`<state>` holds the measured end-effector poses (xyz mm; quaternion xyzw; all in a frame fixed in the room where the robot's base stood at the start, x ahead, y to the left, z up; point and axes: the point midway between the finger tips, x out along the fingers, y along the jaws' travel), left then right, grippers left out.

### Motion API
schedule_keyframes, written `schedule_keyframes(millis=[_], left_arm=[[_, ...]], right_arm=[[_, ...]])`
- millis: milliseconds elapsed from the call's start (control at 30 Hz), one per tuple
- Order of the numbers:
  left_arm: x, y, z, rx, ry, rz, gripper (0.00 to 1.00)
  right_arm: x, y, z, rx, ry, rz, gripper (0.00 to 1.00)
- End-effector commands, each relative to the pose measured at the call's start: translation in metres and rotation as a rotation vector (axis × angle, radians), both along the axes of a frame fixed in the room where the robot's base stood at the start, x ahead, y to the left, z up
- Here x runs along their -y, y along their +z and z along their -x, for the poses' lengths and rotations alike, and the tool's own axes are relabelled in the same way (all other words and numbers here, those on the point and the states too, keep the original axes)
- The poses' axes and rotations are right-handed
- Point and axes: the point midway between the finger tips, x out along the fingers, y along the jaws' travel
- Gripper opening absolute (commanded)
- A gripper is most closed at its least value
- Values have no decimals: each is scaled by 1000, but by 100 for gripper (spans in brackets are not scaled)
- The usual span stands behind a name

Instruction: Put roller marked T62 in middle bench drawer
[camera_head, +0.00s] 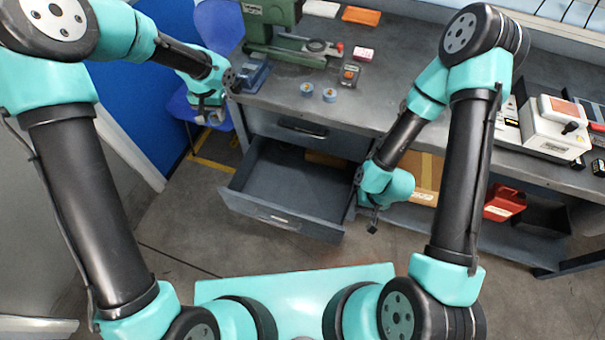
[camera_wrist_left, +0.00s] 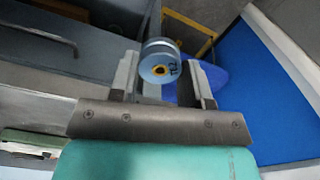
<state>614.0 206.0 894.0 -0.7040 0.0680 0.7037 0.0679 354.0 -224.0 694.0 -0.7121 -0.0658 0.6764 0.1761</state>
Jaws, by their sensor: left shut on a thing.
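In the head view my left gripper (camera_head: 211,114) is beside the bench's left front corner, left of the open drawer; the roller is hard to make out there. The open drawer (camera_head: 281,219) is pulled out below a closed upper drawer (camera_head: 292,129) and looks empty. My right gripper (camera_head: 373,224) hangs just right of the open drawer; its jaws are too small to judge.
Two blue rollers, one (camera_head: 306,88) and another (camera_head: 329,94), stand on the bench top (camera_head: 395,65). A green machine (camera_head: 270,25) is behind them. A blue chair (camera_head: 190,105) is near my left gripper. A red bin (camera_head: 504,201) is on the lower shelf at right.

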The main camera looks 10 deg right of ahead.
Motion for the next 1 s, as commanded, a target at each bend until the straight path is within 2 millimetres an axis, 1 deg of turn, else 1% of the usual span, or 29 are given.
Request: schedule_keyframes(millis=[33, 67, 100, 167, 200, 300, 400, 500, 567, 733, 1000], left_arm=[[3, -22, -2, -8, 25, -1, 14], [4, -34, -4, -9, 42, -2, 14], [7, -51, -6, -9, 64, -1, 14], [11, -75, -7, -9, 98, -1, 14], [15, -91, -8, -9, 119, -1, 14], [25, -129, -5, -9, 168, -1, 14], [37, -158, -2, -7, 209, 0, 14], [51, -181, 2, -6, 245, 0, 14], [60, -193, 5, -5, 266, 0, 14], [89, -224, 16, -5, 323, 0, 14], [139, -271, 44, -6, 415, 0, 14]], right_arm=[[0, 0, 0, 0, 0, 0, 0], [0, 0, 0, 0, 0, 0, 0], [0, 0, 0, 0, 0, 0, 0], [0, 0, 0, 0, 0, 0, 0], [0, 0, 0, 0, 0, 0, 0], [0, 0, 0, 0, 0, 0, 0], [0, 0, 0, 0, 0, 0, 0], [0, 0, 0, 0, 0, 0, 0], [0, 0, 0, 0, 0, 0, 0], [0, 0, 0, 0, 0, 0, 0], [0, 0, 0, 0, 0, 0, 0]])
